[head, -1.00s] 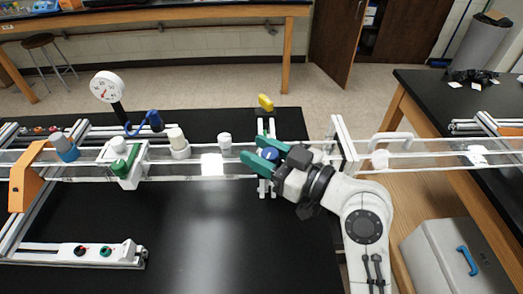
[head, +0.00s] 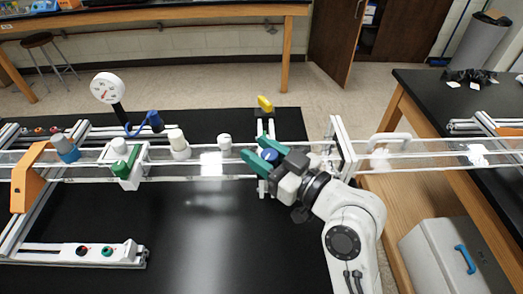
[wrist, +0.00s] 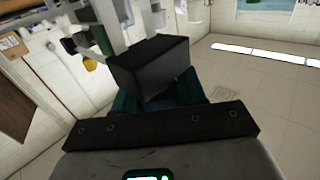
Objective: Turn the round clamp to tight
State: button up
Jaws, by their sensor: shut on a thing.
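The round clamp looks like a blue round knob (head: 269,155) on a white upright bracket of the frame, at the middle of the head view. My gripper (head: 256,147) has two green fingers, one on each side of the blue knob, and is shut on it. The fingers point to the upper left and partly cover the bracket. In the wrist view a dark block hides most of the space between the green fingers (wrist: 150,100), and the knob cannot be made out there.
A clear horizontal tube (head: 212,165) runs across the frame. A yellow handle (head: 265,103) stands just behind my gripper, and a white flange plate (head: 342,145) stands to its right. White-capped fittings, a green valve (head: 120,170) and a gauge (head: 108,88) are left. The black tabletop (head: 220,235) in front is clear.

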jog(key=o, duration=1)
jog(key=shift+c, duration=0.2)
jog(key=b+v, duration=0.3)
jog(key=v, duration=0.7)
jog(key=shift+s+d, duration=0.3)
